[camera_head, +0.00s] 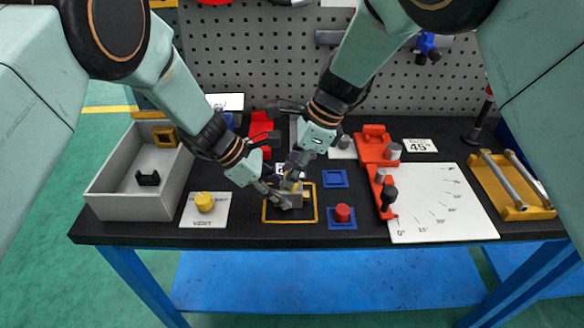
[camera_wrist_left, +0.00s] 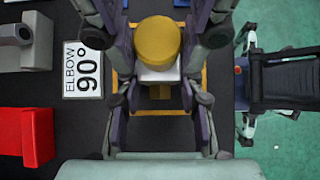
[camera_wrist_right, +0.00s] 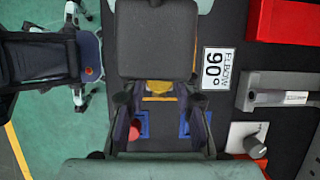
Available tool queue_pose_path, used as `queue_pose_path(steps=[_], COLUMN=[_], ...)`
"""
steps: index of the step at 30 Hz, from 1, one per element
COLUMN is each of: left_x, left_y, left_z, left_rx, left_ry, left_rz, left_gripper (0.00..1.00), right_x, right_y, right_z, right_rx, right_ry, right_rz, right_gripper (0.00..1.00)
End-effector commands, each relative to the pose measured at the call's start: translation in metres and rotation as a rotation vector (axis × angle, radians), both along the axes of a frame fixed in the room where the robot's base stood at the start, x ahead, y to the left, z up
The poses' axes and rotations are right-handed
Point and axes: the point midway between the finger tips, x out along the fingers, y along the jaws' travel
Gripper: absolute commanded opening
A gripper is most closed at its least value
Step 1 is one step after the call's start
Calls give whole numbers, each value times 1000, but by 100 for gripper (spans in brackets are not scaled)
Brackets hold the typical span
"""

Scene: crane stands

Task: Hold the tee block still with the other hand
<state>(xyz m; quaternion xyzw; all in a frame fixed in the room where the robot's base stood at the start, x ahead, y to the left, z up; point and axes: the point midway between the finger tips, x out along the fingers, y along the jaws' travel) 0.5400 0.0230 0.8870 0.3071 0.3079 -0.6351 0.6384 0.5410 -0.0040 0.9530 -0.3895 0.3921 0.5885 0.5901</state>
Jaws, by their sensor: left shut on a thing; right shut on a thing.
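The tee block (camera_head: 291,196) is a small grey block inside a yellow square outline on the black bench. My left gripper (camera_head: 281,199) reaches in low from the left and is shut on it. In the left wrist view a round yellow part (camera_wrist_left: 159,42) sits against a white block face (camera_wrist_left: 159,72) between the fingers. My right gripper (camera_head: 292,172) comes down just above and behind, also shut. In the right wrist view a dark grey blocky piece (camera_wrist_right: 156,40) covers its fingertips, with a bit of yellow (camera_wrist_right: 158,87) below; its exact grip is hidden.
A grey bin (camera_head: 110,187) stands at the left. A yellow knob on a white card (camera_head: 204,203) and a red peg (camera_head: 343,213) on a blue pad flank the outline. A red fixture (camera_head: 374,150), white angle sheet (camera_head: 440,205) and yellow rack (camera_head: 505,190) fill the right.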

Motion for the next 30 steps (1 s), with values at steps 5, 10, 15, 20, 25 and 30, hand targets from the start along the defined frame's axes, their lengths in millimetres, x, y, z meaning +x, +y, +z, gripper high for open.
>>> queue_pose_path(steps=[5, 10, 15, 20, 25, 30], left_x=[-1, -1, -1, -1, -1, -1], left_y=[0, 0, 0, 0, 0, 0], left_z=[0, 0, 0, 0, 0, -1], left_rx=[-1, -1, -1, 0, 0, 1], left_ry=[1, 1, 2, 2, 2, 2], left_rz=[-2, -2, -3, -3, -3, -2], left_gripper=[0, 0, 0, 0, 0, 0], right_x=[0, 0, 0, 0, 0, 1], right_y=[4, 4, 4, 4, 4, 5], right_z=[2, 3, 4, 5, 5, 5], right_rx=[-10, -10, -10, -10, -10, -7], right_ry=[-11, -11, -13, -11, -11, -11], right_rz=[12, 12, 12, 12, 13, 184], right_gripper=[0, 0, 0, 0, 0, 0])
